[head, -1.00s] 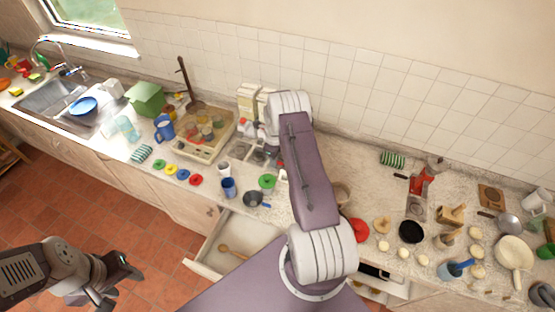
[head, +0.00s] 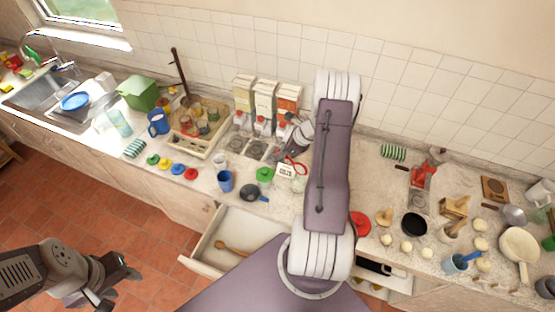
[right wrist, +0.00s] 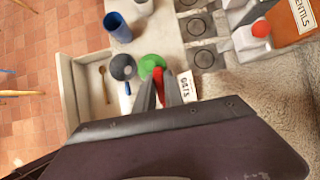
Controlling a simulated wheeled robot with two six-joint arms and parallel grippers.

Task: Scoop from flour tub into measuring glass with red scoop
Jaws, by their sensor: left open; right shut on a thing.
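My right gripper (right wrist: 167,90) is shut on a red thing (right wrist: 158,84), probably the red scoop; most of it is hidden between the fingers. In the head view a red loop (head: 297,166) shows by this gripper, above the counter beside the white OATS card (head: 286,171). My left gripper (head: 128,272) is open and empty, over the floor at lower left. A clear glass (head: 120,124) stands near the sink; I cannot tell whether it is the measuring glass. I cannot make out the flour tub.
Boxed dispensers (head: 264,98) with red-capped spouts stand at the wall. An open drawer (head: 222,240) holds a wooden spoon. The counter's right side is crowded.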

